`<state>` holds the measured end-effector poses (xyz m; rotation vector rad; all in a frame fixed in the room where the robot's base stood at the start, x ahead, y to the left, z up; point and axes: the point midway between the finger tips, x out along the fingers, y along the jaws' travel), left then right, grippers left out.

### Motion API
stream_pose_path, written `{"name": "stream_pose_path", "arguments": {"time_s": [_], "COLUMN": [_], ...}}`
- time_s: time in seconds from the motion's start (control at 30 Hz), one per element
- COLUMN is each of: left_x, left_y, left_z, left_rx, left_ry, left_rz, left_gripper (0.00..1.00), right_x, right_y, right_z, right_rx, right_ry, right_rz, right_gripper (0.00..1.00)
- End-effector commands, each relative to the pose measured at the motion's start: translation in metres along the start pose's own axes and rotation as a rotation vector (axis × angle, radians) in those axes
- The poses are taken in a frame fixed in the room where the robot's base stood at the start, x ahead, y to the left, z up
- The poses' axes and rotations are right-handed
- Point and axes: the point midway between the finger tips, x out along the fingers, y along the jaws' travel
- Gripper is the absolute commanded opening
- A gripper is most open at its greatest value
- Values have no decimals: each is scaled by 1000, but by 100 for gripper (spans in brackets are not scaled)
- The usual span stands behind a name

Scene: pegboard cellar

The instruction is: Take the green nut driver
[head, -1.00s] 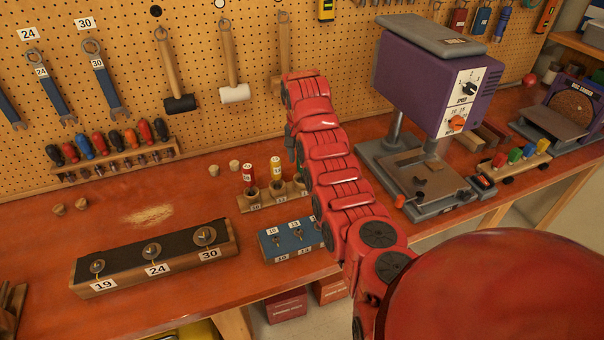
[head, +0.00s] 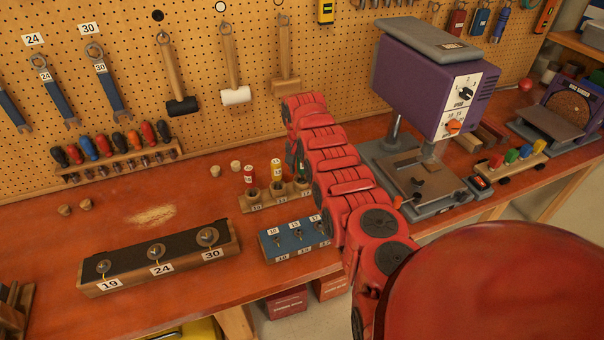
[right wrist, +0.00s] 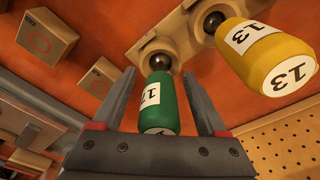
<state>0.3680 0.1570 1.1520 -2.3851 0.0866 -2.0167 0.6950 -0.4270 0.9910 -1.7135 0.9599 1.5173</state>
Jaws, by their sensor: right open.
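The green nut driver (right wrist: 160,105) stands in the wooden holder (right wrist: 157,28), its number label partly turned away in the right wrist view. In the head view my right arm hides most of it. My right gripper (right wrist: 160,80) is open, with one finger on each side of the green handle. Gaps show between the fingers and the handle, so it is not gripped. The yellow nut driver (right wrist: 265,55), marked 13, stands in the holder beside it. My left gripper is not in view.
A red nut driver (head: 250,177) stands at the holder's left end. A blue block with sockets (head: 291,240) lies in front of it. The purple drill press (head: 430,80) stands to the right of my right arm.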

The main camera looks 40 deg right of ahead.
Motion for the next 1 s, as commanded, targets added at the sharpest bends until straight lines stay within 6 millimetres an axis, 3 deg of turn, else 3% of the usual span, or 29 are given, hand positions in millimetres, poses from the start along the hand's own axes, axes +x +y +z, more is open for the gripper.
{"name": "stream_pose_path", "arguments": {"time_s": [0.07,0.47,1.0], "left_x": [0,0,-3], "left_y": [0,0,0], "left_z": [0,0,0], "left_rx": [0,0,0], "left_ry": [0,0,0], "left_rz": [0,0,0], "left_gripper": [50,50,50], "right_x": [0,0,-5], "right_y": [0,0,0], "right_z": [0,0,-1], "right_rx": [0,0,0], "right_ry": [0,0,2], "right_rz": [0,0,-1], "right_gripper": [70,0,0]}}
